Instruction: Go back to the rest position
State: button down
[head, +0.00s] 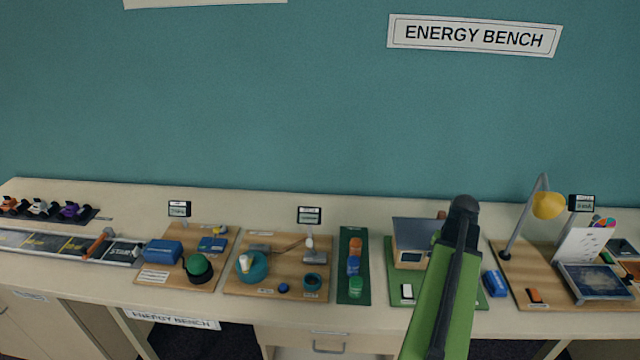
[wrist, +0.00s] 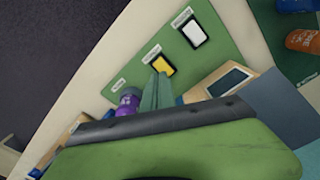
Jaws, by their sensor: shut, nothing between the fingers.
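My gripper (wrist: 156,82) shows in the wrist view as two slim green fingers close together, shut and empty. It is over a green board (wrist: 222,22), between the yellow piece on it and a wooden box with a small screen (wrist: 228,82). In the head view my green and black arm rises in front of the same green board (head: 395,299) and hides part of it. The fingers cannot be made out in that view.
A white piece (wrist: 194,33) and a yellow piece (wrist: 162,65) lie on the board. A dark green mat (head: 346,295) with bottles is to the left. A blue block (head: 495,284) and a yellow lamp (head: 548,205) are to the right. The front bench strip is mostly clear.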

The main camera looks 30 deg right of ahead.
jog(key=w+a+n, duration=0.3)
jog(key=w+a, duration=0.8)
jog(key=a, duration=0.3)
jog(key=w+a+n, duration=0.4)
jog(key=w+a, duration=0.6)
jog(key=a, duration=0.3)
jog(key=a+n, duration=0.6)
jog(key=a, duration=1.7)
jog(key=shift+w+a+f, duration=0.25)
jog(key=shift+w+a, duration=0.05)
jog(key=shift+a, duration=0.1)
